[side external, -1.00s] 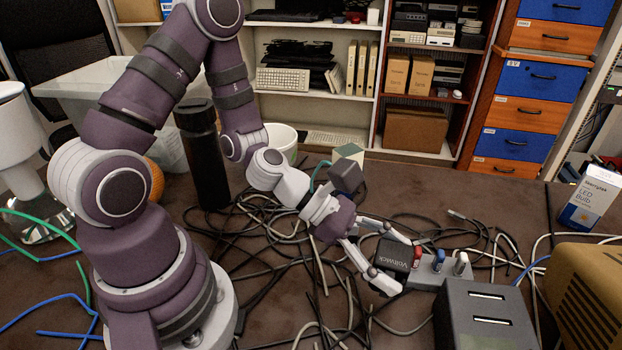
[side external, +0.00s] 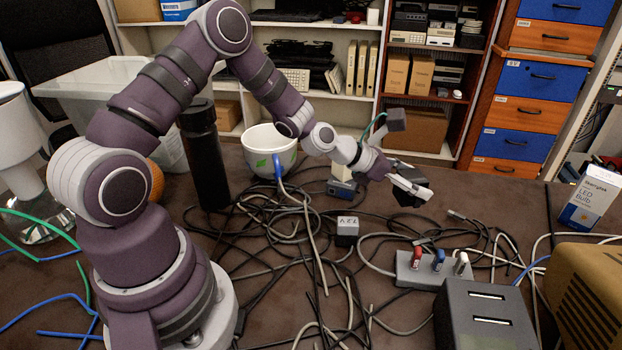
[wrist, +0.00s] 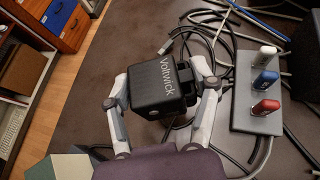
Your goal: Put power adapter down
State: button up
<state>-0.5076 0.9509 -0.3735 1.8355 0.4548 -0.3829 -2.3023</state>
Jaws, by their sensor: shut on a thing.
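The black power adapter (wrist: 158,88), with "Voltwick" on its face, sits between my gripper's fingers in the wrist view. My gripper (side external: 412,188) is shut on it. In the side view the adapter (side external: 408,198) is partly hidden by the fingers and appears held above the table (side external: 490,196), toward its back edge. The grey power strip (side external: 420,272) lies apart from it, nearer the camera, with red, blue and white USB sticks standing on it. The strip also shows at the right of the wrist view (wrist: 243,110).
Tangled cables (side external: 290,240) cover the middle of the table. A small grey adapter (side external: 347,230), a white mug (side external: 268,150) and a black bottle (side external: 203,160) stand there. A grey two-slot dock (side external: 485,315) and LED bulb box (side external: 588,200) are at right. Brown table near the back edge looks fairly clear.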

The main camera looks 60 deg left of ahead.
notch_tip(320, 180, down, 6)
jog(key=shift+f, duration=0.1)
jog(key=o, duration=1.2)
jog(key=shift+o, duration=0.2)
